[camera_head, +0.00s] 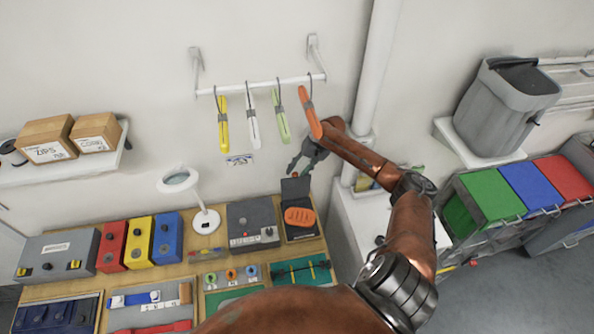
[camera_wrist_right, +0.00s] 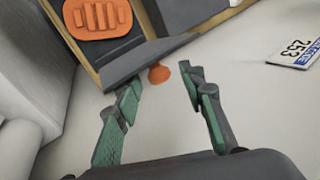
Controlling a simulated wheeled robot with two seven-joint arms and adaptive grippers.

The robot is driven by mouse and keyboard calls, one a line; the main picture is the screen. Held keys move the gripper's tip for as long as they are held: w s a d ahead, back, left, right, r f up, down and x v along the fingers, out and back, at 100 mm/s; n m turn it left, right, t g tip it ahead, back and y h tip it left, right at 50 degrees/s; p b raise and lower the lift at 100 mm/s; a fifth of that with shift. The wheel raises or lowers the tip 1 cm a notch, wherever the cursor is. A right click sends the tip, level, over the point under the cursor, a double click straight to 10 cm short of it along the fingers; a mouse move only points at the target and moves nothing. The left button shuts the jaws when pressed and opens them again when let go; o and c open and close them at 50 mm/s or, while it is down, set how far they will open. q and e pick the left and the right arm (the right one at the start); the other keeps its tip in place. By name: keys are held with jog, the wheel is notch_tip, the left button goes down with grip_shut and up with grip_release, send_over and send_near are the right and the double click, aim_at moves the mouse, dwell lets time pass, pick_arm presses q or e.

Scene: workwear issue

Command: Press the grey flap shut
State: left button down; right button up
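The dark grey flap (camera_head: 296,187) stands raised at the back of a dark box (camera_head: 303,234) at the right end of the bench. An orange slotted piece (camera_head: 299,216) lies in that box. In the right wrist view the flap (camera_wrist_right: 150,58) shows at a slant, with a small orange knob-like part (camera_wrist_right: 158,74) by its edge. My right gripper (camera_head: 300,168) is just above and behind the flap's top edge. In the wrist view its green-padded fingers (camera_wrist_right: 165,85) are apart with nothing between them; contact with the flap cannot be told. My left gripper is not in view.
A grey box (camera_head: 253,222) and a white magnifier lamp (camera_head: 204,218) stand left of the flap. Coloured hangers (camera_head: 282,117) hang from a rail (camera_head: 262,84) above. A white pipe (camera_head: 373,70) runs down the wall to the right.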

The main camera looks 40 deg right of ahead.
jog(key=shift+a+f, duration=0.1)
jog(key=shift+f, duration=0.1)
grip_shut()
dwell(0.4)
